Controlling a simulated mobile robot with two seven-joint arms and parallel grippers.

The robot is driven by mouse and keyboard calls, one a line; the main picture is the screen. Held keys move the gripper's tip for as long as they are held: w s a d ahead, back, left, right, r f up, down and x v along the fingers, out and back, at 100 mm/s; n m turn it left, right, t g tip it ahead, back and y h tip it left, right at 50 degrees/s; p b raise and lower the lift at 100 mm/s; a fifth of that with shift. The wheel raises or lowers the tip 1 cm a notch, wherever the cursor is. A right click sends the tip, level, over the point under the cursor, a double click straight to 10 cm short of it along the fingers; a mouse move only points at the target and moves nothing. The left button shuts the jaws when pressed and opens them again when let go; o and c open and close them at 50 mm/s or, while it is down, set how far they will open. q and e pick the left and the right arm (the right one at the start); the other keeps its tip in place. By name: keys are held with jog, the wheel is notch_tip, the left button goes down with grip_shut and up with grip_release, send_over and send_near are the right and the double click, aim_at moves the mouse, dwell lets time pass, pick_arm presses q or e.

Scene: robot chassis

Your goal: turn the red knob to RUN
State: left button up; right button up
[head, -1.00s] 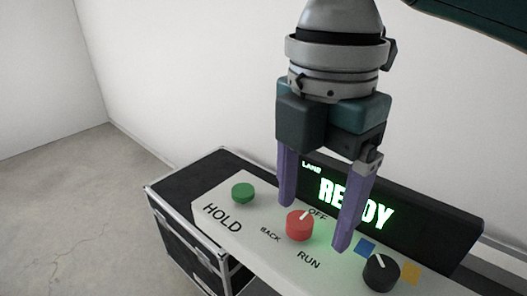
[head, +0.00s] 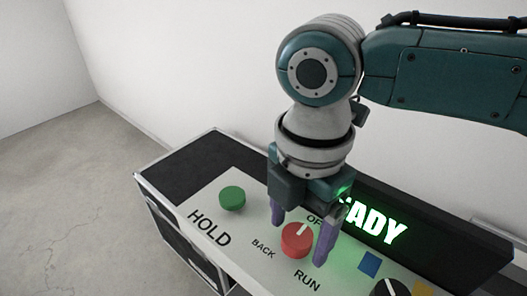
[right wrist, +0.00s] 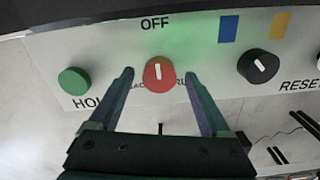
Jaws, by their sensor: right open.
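The red knob (head: 297,241) sits on the pale panel (head: 185,249), with OFF, BACK and RUN labels around it. Its white pointer line points toward OFF, which also shows in the right wrist view on the knob (right wrist: 159,75). My right gripper (head: 298,240) points down and is open, one finger on each side of the knob. In the right wrist view the fingertips of this gripper (right wrist: 159,74) flank the knob with a gap on both sides. RUN (head: 306,280) is readable at the front; OFF is partly hidden by a finger. My left gripper is not in view.
A green button (head: 232,198) by HOLD lies left of the knob. A black knob (head: 391,288) is at the right, near blue (head: 369,263) and yellow (head: 422,289) patches. A lit display (head: 376,222), partly covered by my arm, stands behind the panel.

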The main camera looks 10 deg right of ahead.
jog(key=shift+f, duration=0.2)
jog(key=shift+c, duration=0.3)
grip_shut()
